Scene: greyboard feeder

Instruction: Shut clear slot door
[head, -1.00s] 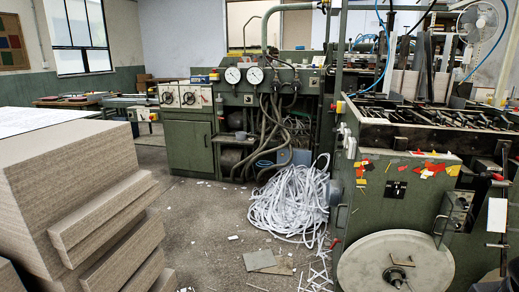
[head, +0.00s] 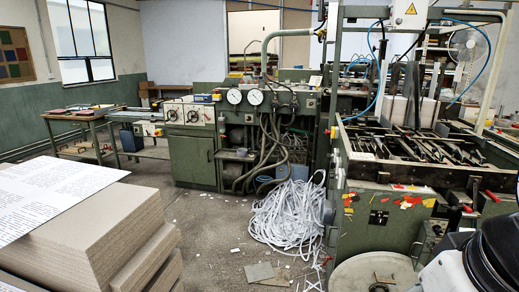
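The green feeder machine (head: 375,232) stands at the right, with an open top bed of dark bars (head: 415,148) and a round pale disc low on its front. I cannot make out a clear slot door on it in this view. A white and black part at the lower right corner looks like a link of my arm and covers some of the machine's front. My gripper's fingers are not in the picture.
Stacked greyboard (head: 95,240) fills the lower left, with a printed sheet (head: 45,195) on top. A heap of white strips (head: 287,215) lies on the floor beside the machine. Open floor (head: 215,245) lies between. A gauge cabinet (head: 195,160) and a table (head: 85,115) stand behind.

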